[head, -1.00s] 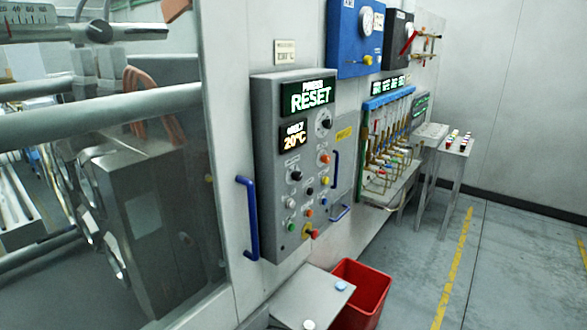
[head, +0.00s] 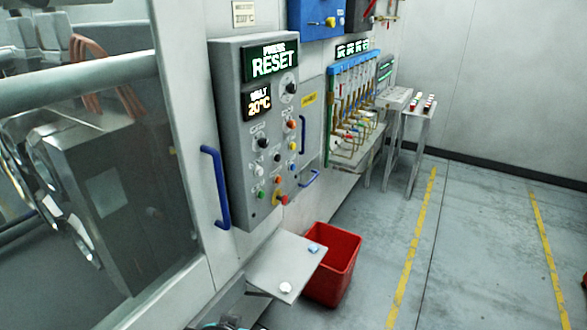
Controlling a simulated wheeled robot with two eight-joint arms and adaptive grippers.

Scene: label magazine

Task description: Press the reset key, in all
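A grey control panel (head: 230,140) is fixed to the machine wall left of centre. The labels are too small to read, so I cannot tell which is the reset key. Neither of my grippers can be made out in the head view.
A blue door handle (head: 216,187) sticks out left of the panel. A metal shelf (head: 270,265) with a white and a blue cap juts out below, beside a red bin (head: 334,265). A hose manifold (head: 350,110) and small table (head: 414,110) stand further back. The right floor is clear.

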